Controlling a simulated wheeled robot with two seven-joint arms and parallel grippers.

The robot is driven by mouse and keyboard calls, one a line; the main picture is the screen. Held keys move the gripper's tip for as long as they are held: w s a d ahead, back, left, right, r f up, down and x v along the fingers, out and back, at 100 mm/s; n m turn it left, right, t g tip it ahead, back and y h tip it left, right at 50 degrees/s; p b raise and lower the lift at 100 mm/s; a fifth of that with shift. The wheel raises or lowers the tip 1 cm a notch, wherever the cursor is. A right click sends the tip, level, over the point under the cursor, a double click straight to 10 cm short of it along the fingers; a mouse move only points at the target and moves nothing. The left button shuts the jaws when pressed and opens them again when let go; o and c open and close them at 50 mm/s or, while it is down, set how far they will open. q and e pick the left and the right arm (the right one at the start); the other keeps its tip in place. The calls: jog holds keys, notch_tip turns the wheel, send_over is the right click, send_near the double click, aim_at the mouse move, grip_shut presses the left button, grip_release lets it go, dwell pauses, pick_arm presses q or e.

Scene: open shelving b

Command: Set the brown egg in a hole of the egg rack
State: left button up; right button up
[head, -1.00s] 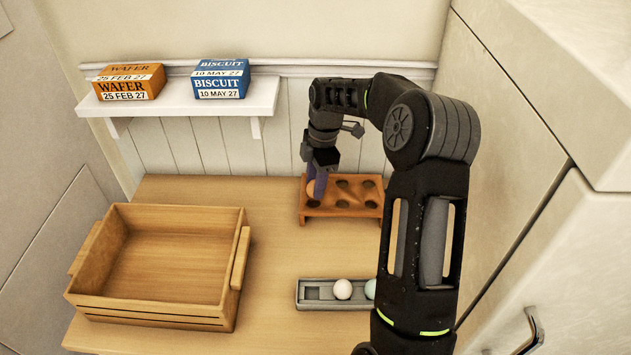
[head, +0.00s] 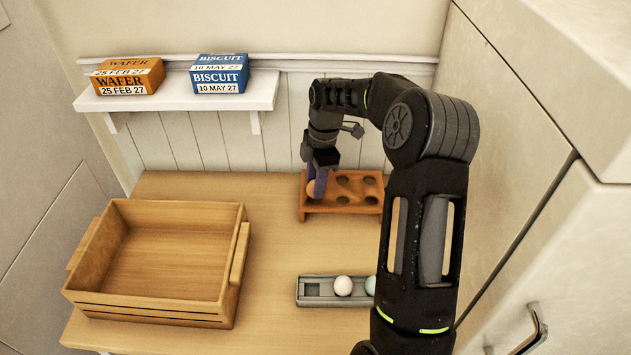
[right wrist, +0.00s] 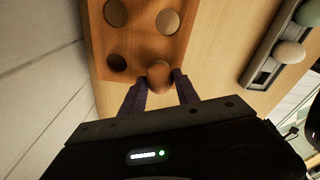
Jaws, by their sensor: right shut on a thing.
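The brown egg (right wrist: 159,75) is between the fingertips of my right gripper (right wrist: 159,82), which is shut on it. In the head view the egg (head: 312,188) shows beside the purple fingers of my right gripper (head: 317,186), at the left end of the egg rack (head: 340,207). The rack is orange-brown wood with two rows of round holes. It also shows in the right wrist view (right wrist: 135,43). The egg is over or in a front-left hole; the fingers hide its underside, so I cannot tell how deep it sits. My left gripper is not in view.
A grey tray (head: 312,290) near the front holds a white egg (head: 343,286) and a pale blue egg (head: 371,285). A slatted wooden crate (head: 150,311) stands at left. A wall shelf (head: 178,103) carries a wafer box (head: 126,77) and a biscuit box (head: 220,74).

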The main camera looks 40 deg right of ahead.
jog(key=shift+f+b, duration=0.5)
jog(key=shift+f, duration=0.25)
dwell(0.4)
jog(key=o, duration=0.9)
jog(key=shift+c, duration=0.2)
jog(key=shift+r, duration=0.15)
jog(key=r+p, duration=0.3)
jog(key=r, duration=0.2)
jog(key=d+r+p, duration=0.1)
jog(key=r+p, duration=0.1)
jog(key=shift+s+r+p, duration=0.15)
jog(key=shift+r+p, duration=0.15)
jog(key=shift+a+f, duration=0.1)
